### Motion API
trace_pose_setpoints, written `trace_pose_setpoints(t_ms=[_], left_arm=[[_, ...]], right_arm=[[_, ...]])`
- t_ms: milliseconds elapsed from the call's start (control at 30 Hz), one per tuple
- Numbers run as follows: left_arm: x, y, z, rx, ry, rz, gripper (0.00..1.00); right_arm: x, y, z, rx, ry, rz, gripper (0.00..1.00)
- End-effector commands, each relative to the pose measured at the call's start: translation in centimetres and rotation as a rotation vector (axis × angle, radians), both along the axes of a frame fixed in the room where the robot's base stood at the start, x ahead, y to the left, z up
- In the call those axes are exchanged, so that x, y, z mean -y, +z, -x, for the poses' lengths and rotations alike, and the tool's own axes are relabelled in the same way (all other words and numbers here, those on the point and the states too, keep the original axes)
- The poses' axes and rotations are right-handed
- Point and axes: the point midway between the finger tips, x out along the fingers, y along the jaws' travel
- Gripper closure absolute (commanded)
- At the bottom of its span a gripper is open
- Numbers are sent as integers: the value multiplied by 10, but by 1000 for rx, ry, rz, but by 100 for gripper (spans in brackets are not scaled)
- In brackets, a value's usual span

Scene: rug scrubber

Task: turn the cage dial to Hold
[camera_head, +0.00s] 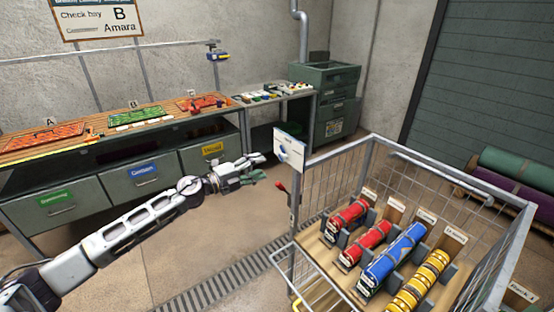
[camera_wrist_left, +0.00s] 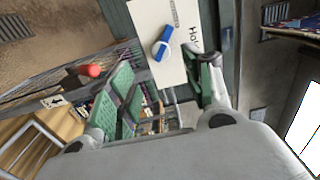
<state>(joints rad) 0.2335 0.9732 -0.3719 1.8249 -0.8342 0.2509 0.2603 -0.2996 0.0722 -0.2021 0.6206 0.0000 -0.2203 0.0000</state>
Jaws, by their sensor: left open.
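The cage dial (camera_wrist_left: 162,43) is a blue and white knob on a white panel (camera_wrist_left: 181,18) in the left wrist view. The word starting "Hol" stands on the panel to the right of the knob. The knob lies slanted; I cannot tell which label it points at. In the head view the panel (camera_head: 291,142) is at the cage's near left corner, with the dial (camera_head: 283,154) small on its left part. My left gripper (camera_head: 262,168) is open and empty, just left of the dial and apart from it. My right gripper is not in view.
The wire cage (camera_head: 388,150) holds rolled rugs in red, blue (camera_head: 393,258) and yellow. A red-handled lever (camera_head: 281,187) is below the panel. A workbench (camera_head: 120,122) with drawers stands at the left, green cabinets (camera_head: 325,95) behind. A floor grate (camera_head: 200,297) runs before the cage.

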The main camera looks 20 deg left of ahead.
Motion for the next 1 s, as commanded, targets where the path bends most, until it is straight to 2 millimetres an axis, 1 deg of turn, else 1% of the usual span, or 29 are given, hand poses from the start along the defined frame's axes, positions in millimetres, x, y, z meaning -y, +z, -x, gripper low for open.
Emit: trace_pose_setpoints(t_ms=[500,1000], left_arm=[[21,2,-27,2,0,1,49],[45,1,-58,2,0,1,49]], right_arm=[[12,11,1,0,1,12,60],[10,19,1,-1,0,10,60]])
